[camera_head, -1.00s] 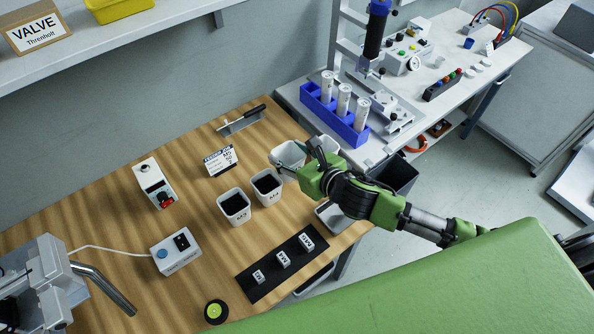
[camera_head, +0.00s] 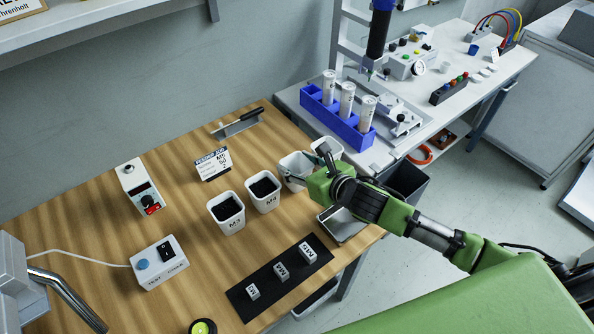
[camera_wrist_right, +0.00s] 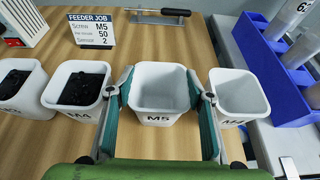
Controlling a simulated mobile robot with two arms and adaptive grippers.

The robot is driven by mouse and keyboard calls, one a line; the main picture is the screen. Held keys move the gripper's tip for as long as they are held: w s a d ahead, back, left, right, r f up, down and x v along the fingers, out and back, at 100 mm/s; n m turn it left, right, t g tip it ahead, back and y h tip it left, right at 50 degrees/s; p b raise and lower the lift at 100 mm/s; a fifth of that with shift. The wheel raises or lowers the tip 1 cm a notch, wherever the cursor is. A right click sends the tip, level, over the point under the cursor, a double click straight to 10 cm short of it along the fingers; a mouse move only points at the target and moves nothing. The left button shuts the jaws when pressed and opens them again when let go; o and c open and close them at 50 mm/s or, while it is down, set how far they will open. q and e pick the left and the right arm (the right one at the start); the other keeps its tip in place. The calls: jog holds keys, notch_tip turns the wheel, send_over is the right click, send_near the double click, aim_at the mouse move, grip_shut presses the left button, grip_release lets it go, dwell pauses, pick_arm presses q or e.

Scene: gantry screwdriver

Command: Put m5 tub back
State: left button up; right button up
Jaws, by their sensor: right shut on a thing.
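The white M5 tub (camera_wrist_right: 163,88) is between the two fingers of my right gripper (camera_wrist_right: 167,98) in the right wrist view, which is shut on it. The tub looks empty and upright. In the head view the M5 tub (camera_head: 294,166) is partly hidden by my right gripper (camera_head: 312,178). It is in line between the M4 tub (camera_head: 263,196) and another white, empty-looking tub (camera_wrist_right: 238,92) on its right. I cannot tell whether its base touches the wooden table (camera_head: 100,217). My left gripper is not in view.
The M3 tub (camera_head: 227,214) and M4 tub hold dark contents. A feeder job card (camera_head: 213,164) reading M5 stands behind them. A black strip with small labelled blocks (camera_head: 281,270) and a metal tray (camera_head: 343,226) are in front. A blue rack (camera_head: 338,119) stands right.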

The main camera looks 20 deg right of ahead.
dwell(0.3)
jog(key=shift+f, duration=0.15)
jog(key=o, duration=1.2)
jog(key=shift+r, duration=0.2)
jog(key=v, duration=1.2)
